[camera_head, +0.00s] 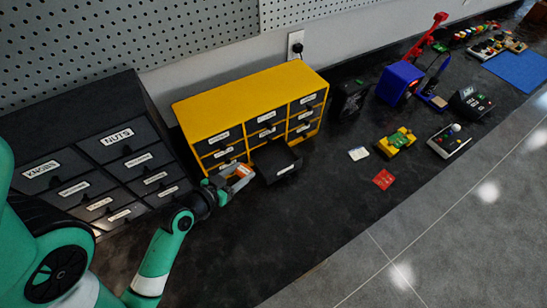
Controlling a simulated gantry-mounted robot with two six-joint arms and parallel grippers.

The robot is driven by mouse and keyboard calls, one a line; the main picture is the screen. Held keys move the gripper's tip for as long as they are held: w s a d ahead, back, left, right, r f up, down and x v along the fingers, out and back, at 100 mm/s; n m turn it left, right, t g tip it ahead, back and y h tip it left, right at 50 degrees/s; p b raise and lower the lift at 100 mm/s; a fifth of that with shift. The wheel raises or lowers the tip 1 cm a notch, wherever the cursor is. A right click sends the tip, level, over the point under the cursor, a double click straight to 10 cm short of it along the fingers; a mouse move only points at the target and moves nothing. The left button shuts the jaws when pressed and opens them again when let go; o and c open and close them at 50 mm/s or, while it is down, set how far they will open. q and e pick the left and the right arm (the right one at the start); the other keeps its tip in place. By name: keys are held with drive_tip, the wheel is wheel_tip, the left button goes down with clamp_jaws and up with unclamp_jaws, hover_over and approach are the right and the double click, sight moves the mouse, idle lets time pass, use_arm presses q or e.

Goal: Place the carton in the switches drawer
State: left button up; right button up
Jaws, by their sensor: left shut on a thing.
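My left gripper (222,186) is shut on a small orange and white carton (241,171), in front of the yellow cabinet. The jaws hide part of the carton. An open black drawer (277,162) with a white label juts out from the bottom row of the yellow cabinet (245,99), just right of the carton. Its label is too small to read, so I cannot tell whether it is the switches drawer. The carton is outside this drawer, at its left side. My right gripper is not in view.
A black cabinet (104,85) with labelled drawers, including KNOBS and NUTS, stands left. Right of the yellow cabinet are a white card (358,154), a red card (383,180), a yellow-green device (396,141) and a blue box (399,83). The dark bench front is clear.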

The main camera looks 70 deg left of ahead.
use_arm(q)
drive_tip(key=b, duration=0.3)
hover_over(270, 161)
drive_tip(key=s+d, duration=0.2)
drive_tip(key=s, duration=0.2)
wheel_tip(270, 161, down, 5)
drive_tip(key=shift+w+f, duration=0.15)
drive_tip(key=shift+w+a+f, duration=0.2)
drive_tip(key=shift+w+a, duration=0.1)
drive_tip(key=shift+w, duration=0.25)
drive_tip(key=shift+w+a+f+b, duration=0.35)
drive_tip(key=shift+w+f+b, duration=0.15)
drive_tip(key=shift+w+f, duration=0.1)
drive_tip(key=shift+w+a+f+b, duration=0.3)
drive_tip(key=shift+w+f+b, duration=0.15)
drive_tip(key=shift+w+f, duration=0.15)
drive_tip(key=shift+w+a, duration=0.15)
drive_tip(key=shift+w, duration=0.05)
drive_tip(key=shift+s, duration=0.1)
drive_tip(key=o, duration=1)
